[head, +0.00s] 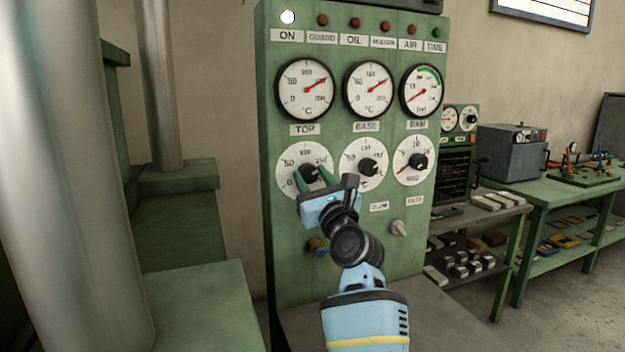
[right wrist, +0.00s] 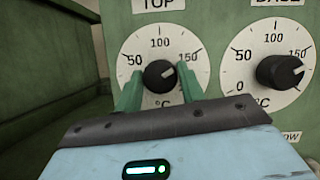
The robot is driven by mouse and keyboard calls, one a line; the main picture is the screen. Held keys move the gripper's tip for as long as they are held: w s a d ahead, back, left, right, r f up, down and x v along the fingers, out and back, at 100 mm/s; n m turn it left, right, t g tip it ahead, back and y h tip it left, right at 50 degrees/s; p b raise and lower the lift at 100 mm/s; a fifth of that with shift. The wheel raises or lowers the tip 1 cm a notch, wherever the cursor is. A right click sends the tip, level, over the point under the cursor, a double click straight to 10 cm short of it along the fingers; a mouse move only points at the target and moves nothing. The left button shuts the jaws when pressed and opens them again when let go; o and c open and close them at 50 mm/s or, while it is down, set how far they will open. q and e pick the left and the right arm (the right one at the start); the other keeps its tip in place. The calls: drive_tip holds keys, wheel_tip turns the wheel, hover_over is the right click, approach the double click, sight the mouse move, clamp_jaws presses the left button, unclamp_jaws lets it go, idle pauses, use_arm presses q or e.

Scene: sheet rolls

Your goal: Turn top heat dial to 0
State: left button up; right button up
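The top heat dial (head: 287,162) is a white round scale below the TOP label on the green panel. Its black knob (right wrist: 159,77) has a light mark pointing right and slightly up, toward 150 in the right wrist view. My right gripper (head: 311,178) is in front of this dial, its green fingers apart on either side of the knob. The lower dial face is partly hidden by the gripper. My left gripper is not in view.
The base dial (right wrist: 281,72) is close on the right, its mark toward 150. A third dial (head: 414,160) is further right. Gauges (head: 305,90) sit above; a grey switch (head: 398,228) sits below. A shelf (head: 483,212) and green bench (head: 545,195) stand right.

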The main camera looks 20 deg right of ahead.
drive_tip(key=c, duration=0.5)
